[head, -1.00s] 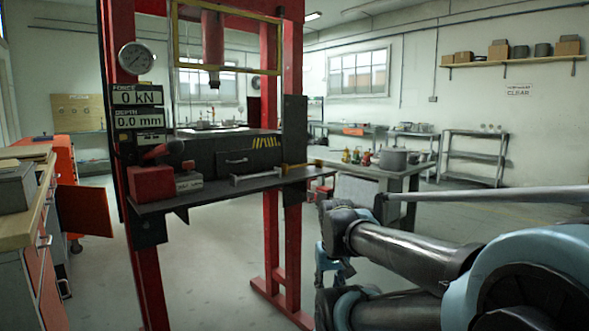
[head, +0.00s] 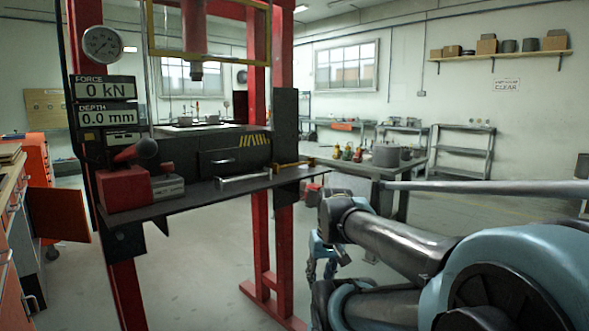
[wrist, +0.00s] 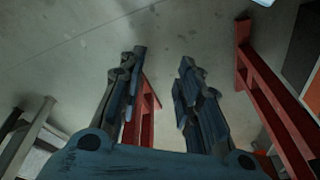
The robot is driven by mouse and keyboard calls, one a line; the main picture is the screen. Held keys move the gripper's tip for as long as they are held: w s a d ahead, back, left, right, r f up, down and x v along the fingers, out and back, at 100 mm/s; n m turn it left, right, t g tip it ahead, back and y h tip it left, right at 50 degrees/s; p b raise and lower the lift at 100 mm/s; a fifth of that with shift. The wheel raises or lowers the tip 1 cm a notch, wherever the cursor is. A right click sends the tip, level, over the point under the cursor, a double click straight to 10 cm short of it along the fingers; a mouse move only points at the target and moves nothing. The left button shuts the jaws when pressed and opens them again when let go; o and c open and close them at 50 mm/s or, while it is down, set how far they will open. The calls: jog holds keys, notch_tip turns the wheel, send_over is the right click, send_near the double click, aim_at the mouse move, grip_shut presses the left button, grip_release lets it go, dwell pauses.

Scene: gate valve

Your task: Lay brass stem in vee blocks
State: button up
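My gripper (head: 322,262) hangs low in front of my arm in the head view, to the right of the red press and above the floor. The wrist view shows its two dark fingers (wrist: 160,88) wide apart with nothing between them. A small brass-coloured piece (head: 290,164) lies at the right end of the press table (head: 185,205); I cannot tell whether it is the brass stem. No vee blocks can be made out for sure. My gripper is apart from all of these things.
The red press frame (head: 262,230) stands ahead; its legs (wrist: 275,95) also show in the wrist view. A silver bar (head: 243,181) and a red tool (head: 124,187) lie on its table. A bench with a grey pot (head: 386,155) stands behind. Open floor (head: 200,265) lies between.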

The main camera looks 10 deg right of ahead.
jog(key=w+r+n+t+y, duration=0.25)
jog(key=w+r, duration=0.35)
jog(key=w, duration=0.4)
jog(key=w+r+n+t+y, duration=0.15)
jog(key=w+r+y, duration=0.35)
jog(key=w, duration=0.5)
jog(key=w+d+r+n+t, duration=0.1)
jog(key=w+d+r+t, duration=0.3)
jog(key=w+d+r, duration=0.4)
jog(key=w+d+r+n+t, duration=0.1)
jog(key=w+d+r+t, duration=0.35)
jog(key=d, duration=0.55)
jog(key=shift+t+y, duration=0.25)
jog(key=shift+y, duration=0.2)
jog(key=shift+w+d+x, duration=0.1)
jog(key=shift+d+x, duration=0.1)
jog(key=shift+x, duration=4.25)
jog(key=shift+w+d+x, duration=0.1)
jog(key=shift+d+x, duration=0.05)
jog(key=shift+x, duration=4.3)
jog(key=shift+r, duration=0.15)
grip_shut()
